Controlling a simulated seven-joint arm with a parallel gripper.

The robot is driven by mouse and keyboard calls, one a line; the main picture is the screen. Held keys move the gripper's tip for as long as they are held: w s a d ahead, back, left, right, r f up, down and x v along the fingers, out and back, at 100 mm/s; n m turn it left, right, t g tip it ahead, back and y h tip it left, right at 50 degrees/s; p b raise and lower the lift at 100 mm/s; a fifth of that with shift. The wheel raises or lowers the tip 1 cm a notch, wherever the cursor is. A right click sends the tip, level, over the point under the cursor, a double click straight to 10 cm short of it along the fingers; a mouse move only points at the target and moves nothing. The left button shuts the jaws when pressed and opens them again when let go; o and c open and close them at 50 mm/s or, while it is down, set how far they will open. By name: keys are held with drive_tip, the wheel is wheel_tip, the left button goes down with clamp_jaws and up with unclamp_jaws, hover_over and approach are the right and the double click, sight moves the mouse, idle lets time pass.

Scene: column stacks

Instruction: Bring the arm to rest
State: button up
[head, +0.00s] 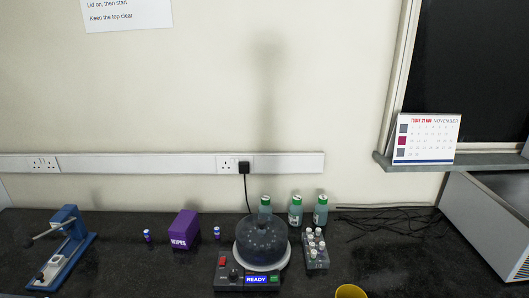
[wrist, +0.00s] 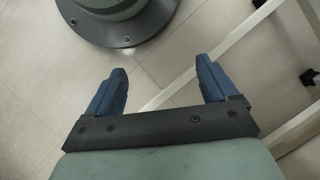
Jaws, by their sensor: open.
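My gripper (wrist: 161,80) shows only in the wrist view. Its two blue fingers are spread wide apart with nothing between them. It points down over a pale tiled floor (wrist: 60,100), away from the bench. My arm and gripper do not show in the head view.
Loose cables lie at right.

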drive_tip(key=s+a+r+n+g+h, duration=0.2)
drive_tip(key=s+a+n, duration=0.3)
drive_tip(key=s, duration=0.3)
drive_tip(key=shift+s+a+r+n+h, duration=0.3)
drive_tip(key=shift+a+r+n, duration=0.15)
drive_tip(key=shift+r, duration=0.2)
